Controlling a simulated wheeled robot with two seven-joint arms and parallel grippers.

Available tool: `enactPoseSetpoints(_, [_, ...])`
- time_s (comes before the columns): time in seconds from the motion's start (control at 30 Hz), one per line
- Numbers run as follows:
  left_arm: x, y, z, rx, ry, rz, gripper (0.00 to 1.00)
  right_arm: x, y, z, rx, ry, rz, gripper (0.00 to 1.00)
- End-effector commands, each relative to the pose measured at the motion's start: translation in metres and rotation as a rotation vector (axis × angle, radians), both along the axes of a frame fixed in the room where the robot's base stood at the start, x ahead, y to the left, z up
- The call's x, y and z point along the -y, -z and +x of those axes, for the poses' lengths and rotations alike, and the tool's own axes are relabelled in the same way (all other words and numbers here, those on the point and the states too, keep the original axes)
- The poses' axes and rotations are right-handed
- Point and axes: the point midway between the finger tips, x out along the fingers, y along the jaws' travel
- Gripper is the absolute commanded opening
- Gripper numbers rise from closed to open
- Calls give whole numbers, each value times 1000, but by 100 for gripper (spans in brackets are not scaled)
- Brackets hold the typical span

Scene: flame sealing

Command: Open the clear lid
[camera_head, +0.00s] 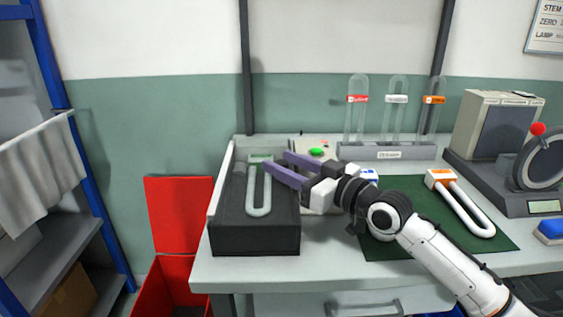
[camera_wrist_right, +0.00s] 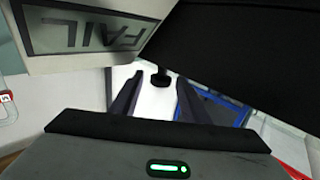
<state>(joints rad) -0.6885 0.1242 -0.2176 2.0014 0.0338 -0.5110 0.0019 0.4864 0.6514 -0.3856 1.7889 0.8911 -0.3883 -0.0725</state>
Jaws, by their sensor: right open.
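A black box (camera_head: 255,237) stands on the left of the bench with a pale U-shaped tube (camera_head: 260,209) in its top. A thin pale panel (camera_head: 220,184) stands along the box's left side; it looks like the clear lid, but its exact position is hard to tell. My right gripper (camera_head: 274,160) is open, its purple fingers over the box's back right part, pointing left. In the right wrist view a small black knob (camera_wrist_right: 160,78) shows between the fingertips, not clearly touched. My left gripper is out of view.
A pale unit with a green button (camera_head: 317,152) sits behind my fingers. The right wrist view shows a FAIL display (camera_wrist_right: 90,33). A rack (camera_head: 388,152) holds upright tubes. A green mat (camera_head: 400,243) bears another U-tube (camera_head: 470,212). A red bin (camera_head: 165,285) stands left of the bench.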

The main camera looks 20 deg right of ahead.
Motion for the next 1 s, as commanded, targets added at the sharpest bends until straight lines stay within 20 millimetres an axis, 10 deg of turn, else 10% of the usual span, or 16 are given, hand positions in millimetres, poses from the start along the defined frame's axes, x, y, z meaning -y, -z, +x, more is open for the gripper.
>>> enactPoseSetpoints(0.4, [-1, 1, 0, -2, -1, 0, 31, -6, 0, 9, -1, -1, 0, 42])
enactPoseSetpoints(0.67, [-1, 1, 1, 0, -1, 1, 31, -6, 0, 9, -1, -1, 0, 0])
enactPoseSetpoints(1.0, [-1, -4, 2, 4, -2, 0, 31, -14, -5, 14, -3, -13, -17, 0])
